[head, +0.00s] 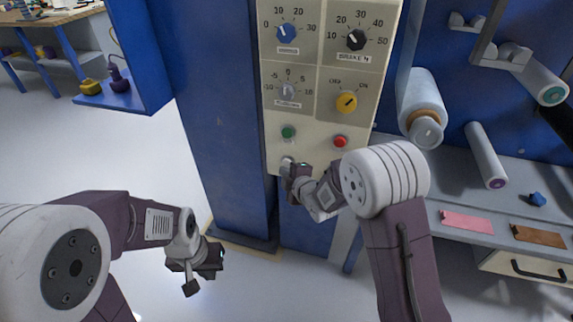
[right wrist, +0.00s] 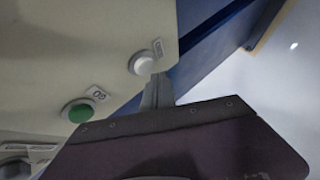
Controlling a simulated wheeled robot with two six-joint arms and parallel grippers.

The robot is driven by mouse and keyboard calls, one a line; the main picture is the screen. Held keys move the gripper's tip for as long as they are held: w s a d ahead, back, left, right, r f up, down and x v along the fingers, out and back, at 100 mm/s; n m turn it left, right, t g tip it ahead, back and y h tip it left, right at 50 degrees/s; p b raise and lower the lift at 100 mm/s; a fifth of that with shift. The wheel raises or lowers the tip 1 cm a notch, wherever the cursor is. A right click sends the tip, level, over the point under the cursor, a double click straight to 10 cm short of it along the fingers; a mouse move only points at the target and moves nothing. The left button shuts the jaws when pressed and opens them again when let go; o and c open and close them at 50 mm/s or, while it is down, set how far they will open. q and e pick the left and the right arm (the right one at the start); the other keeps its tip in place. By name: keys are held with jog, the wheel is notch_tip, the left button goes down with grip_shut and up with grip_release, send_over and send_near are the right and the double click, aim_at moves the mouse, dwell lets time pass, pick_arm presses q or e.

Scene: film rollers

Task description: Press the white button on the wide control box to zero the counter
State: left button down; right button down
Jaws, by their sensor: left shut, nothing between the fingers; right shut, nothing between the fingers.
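The wide control box (head: 300,150) is a pale panel on a blue column, with knobs above and buttons along its lower part. The white button (head: 286,160) is at its lower left, partly hidden by my right gripper (head: 290,170). In the right wrist view the white button (right wrist: 142,63) shows clearly beside a small label. My right gripper (right wrist: 160,78) is shut and empty, its tip right by the button's edge; I cannot tell whether they touch. My left gripper (head: 190,288) is shut and empty, low over the floor, left of the column.
A green button (head: 288,132) and a red button (head: 340,141) sit just above the white one. Film rollers (head: 424,100) and a grey shelf (head: 460,200) stand to the right. Open floor lies to the left.

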jog(key=shift+w, duration=0.1)
jog(key=shift+w+d, duration=0.15)
jog(key=shift+w, duration=0.15)
jog(key=shift+w+d, duration=0.15)
jog(key=shift+w, duration=0.3)
dwell(0.6)
jog(key=shift+s, duration=0.1)
jog(key=shift+s+a, duration=0.3)
jog(key=shift+s, duration=0.45)
jog(key=s, duration=0.1)
jog(key=s+a+b, duration=0.1)
jog(key=s, duration=0.2)
jog(key=shift+s+a+b, duration=0.25)
jog(key=shift+s+b, duration=0.05)
jog(key=shift+s, duration=0.1)
